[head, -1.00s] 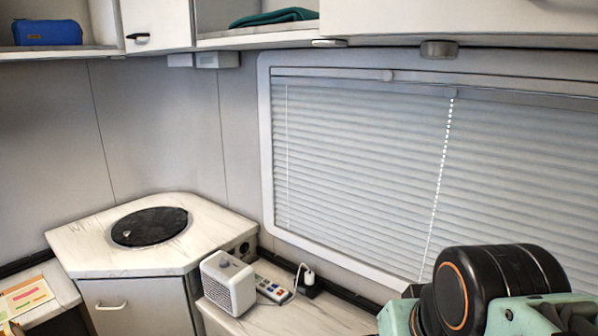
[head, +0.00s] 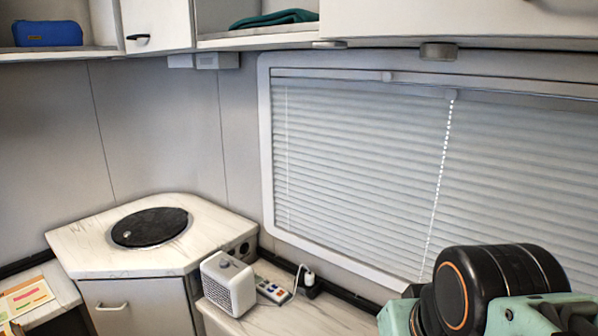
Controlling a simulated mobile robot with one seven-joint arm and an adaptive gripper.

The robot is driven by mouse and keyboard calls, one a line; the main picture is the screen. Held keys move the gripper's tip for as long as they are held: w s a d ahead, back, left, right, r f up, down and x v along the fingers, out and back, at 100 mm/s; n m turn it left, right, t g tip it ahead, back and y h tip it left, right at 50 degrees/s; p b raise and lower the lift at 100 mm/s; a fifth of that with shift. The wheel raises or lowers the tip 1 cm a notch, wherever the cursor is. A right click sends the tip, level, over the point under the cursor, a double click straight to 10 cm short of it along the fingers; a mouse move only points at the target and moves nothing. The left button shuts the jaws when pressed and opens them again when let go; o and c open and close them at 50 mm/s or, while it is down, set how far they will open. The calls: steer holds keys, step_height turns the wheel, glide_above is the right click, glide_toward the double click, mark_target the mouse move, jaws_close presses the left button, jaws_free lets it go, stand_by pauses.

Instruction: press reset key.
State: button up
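A small light-coloured keypad or remote (head: 272,290) with several coloured keys lies on the white marbled counter (head: 262,320) below the window. Its keys are too small to read, so I cannot tell which one is the reset key. A white box with a perforated front (head: 229,284) stands just left of it and hides part of it. My arm shows at the lower right, but my gripper is not in view.
A corner cabinet with a round black lid (head: 150,227) stands left. Blinds (head: 360,170) cover the window. Overhead shelves hold a blue pouch (head: 48,33) and green cloth (head: 275,18).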

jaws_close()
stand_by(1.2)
